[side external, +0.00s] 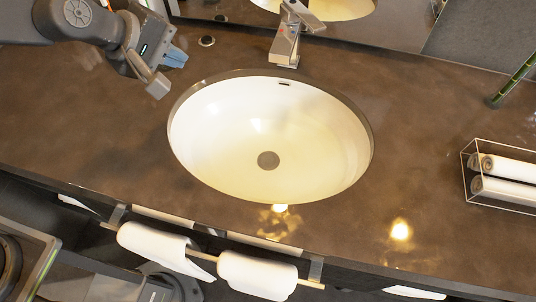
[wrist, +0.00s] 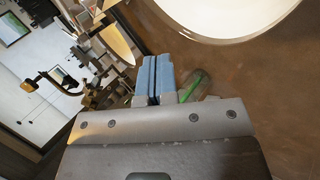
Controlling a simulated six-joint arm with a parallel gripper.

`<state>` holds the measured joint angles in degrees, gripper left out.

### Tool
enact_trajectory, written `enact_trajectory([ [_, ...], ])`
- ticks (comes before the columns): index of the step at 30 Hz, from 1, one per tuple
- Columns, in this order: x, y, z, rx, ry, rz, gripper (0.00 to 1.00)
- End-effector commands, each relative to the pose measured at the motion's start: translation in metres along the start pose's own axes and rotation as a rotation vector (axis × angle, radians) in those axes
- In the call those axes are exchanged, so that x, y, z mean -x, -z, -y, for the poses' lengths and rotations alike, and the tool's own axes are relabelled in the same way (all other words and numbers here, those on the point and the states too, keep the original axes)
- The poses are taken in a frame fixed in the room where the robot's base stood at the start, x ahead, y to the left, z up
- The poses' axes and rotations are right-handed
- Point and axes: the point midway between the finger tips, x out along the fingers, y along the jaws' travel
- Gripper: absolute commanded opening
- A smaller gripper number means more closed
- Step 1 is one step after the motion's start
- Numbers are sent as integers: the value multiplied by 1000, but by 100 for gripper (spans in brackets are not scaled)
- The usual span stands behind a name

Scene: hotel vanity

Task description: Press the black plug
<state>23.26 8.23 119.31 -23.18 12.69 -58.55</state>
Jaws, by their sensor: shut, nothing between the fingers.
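A small round dark piece with a pale rim (side external: 207,41) sits on the brown counter behind the basin's left side, and may be the black plug. A grey round drain piece (side external: 268,160) lies in the bottom of the white oval basin (side external: 320,140). My gripper (side external: 178,56) is over the counter to the left of the basin, a little left of and in front of the dark round piece, apart from it in the picture. Its blue fingers (wrist: 155,75) are closed together and empty in the wrist view. I cannot clearly make out the plug in the wrist view.
A metal faucet (side external: 287,40) stands behind the basin, before a mirror (side external: 390,25). A wire basket with rolled towels (side external: 505,168) is at the right. White towels (side external: 255,277) hang on a front rail. The counter (side external: 90,120) left of the basin is clear.

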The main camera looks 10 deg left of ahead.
Motion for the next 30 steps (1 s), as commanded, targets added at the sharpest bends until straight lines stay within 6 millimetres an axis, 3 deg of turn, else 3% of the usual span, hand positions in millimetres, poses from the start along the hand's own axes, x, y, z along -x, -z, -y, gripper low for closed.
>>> enact_trajectory([
  [1,-22,-11,-2,67,-1,8,0],
  [7,-98,-47,-5,366,-34,9,0],
  [15,-188,-97,22,725,-75,-18,0],
  [21,-223,-118,42,877,-101,-38,0],
  [30,-232,-122,48,923,-112,-44,0],
])
